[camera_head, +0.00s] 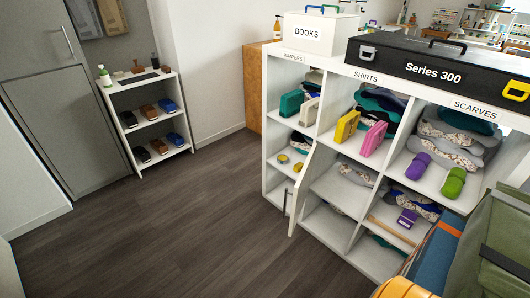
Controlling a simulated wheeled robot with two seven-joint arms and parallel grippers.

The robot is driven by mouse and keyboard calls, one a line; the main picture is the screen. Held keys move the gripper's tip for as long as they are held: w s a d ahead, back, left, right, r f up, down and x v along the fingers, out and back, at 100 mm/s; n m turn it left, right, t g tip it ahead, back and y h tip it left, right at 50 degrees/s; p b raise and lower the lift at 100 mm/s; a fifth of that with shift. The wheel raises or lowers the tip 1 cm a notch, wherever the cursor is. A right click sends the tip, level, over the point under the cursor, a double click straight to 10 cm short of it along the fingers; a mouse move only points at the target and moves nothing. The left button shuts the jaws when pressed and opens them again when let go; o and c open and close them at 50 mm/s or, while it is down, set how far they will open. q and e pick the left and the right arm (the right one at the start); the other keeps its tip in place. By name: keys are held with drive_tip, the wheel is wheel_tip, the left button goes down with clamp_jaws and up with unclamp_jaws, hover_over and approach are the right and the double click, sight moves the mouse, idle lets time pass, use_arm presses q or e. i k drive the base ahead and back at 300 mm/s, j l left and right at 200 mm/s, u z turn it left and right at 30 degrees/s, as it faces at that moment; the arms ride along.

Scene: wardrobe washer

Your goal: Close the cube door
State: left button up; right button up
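The white cube shelf (344,68) stands at the right, with rows of open compartments. The cube door (301,196) is a narrow white panel at the lower left part of the shelf. It stands open, swung out from the shelf front and seen nearly edge-on. A thin upright handle (287,201) shows at its left side. The compartment beside the door holds small yellow round items (283,159). Neither of my grippers is in view.
A black "Series 300" case (434,72) and a white "BOOKS" box (320,33) sit on the shelf. Green, blue and yellow bulky items (485,250) fill the lower right. A small shoe rack (150,121) stands at the left wall. The wooden floor (180,235) between is clear.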

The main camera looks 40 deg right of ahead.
sight(298, 188)
drive_tip(key=i+u, duration=0.4)
drive_tip(key=i, duration=1.25)
drive_tip(key=z, duration=0.95)
drive_tip(key=i+z, duration=0.1)
drive_tip(key=z, duration=0.35)
drive_tip(key=j+z, duration=0.1)
drive_tip(key=z, duration=1.3)
drive_tip(key=j+z, duration=0.1)
drive_tip(key=z, duration=0.35)
